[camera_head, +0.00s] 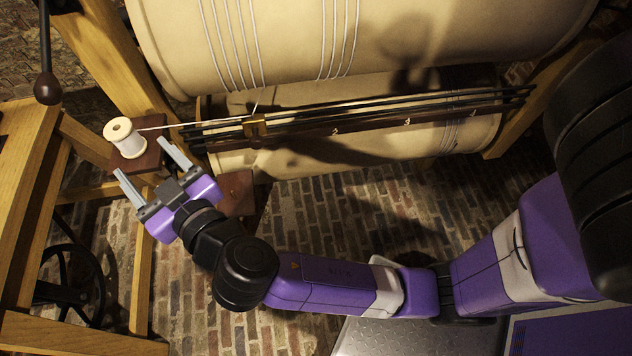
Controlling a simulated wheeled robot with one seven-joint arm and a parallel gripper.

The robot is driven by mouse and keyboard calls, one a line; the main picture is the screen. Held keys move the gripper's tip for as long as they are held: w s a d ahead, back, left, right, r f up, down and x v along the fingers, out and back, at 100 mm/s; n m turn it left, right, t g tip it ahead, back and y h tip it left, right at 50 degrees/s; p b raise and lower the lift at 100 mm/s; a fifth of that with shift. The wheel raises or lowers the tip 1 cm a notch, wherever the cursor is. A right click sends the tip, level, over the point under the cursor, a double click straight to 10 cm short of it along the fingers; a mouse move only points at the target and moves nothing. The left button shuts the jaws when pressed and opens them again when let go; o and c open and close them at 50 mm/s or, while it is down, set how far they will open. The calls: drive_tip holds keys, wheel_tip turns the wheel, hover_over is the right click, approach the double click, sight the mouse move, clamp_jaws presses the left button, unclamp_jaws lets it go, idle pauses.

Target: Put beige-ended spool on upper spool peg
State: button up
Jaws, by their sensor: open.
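The beige-ended spool (124,137) with pale thread stands upright on a dark red-brown block (152,157) at the left. No bare peg can be made out clearly.
Two large beige drums (300,40) wound with cord fill the top, with dark rails (400,108) across them. A wooden frame (25,190) and a dark spoked wheel (75,265) stand at left. A dark-knobbed lever (47,88) hangs upper left. Brick floor (340,220) lies open below.

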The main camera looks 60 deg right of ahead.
drive_tip(key=s+d+f+n+g+y, duration=0.1)
drive_tip(key=s+f+n+y, duration=0.15)
drive_tip(key=s+f, duration=0.45)
drive_tip(key=s+f+n+g+y, duration=0.1)
drive_tip(key=s+f+n+y, duration=0.3)
drive_tip(key=s, duration=0.6)
drive_tip(key=s+d+r+m, duration=0.1)
drive_tip(key=s+r, duration=0.1)
drive_tip(key=s, duration=0.6)
drive_tip(key=s+d+r+m+h, duration=0.1)
drive_tip(key=s+d+r+m, duration=0.1)
drive_tip(key=s, duration=0.6)
drive_tip(key=shift+s+r, duration=0.25)
drive_tip(key=shift+r, duration=0.2)
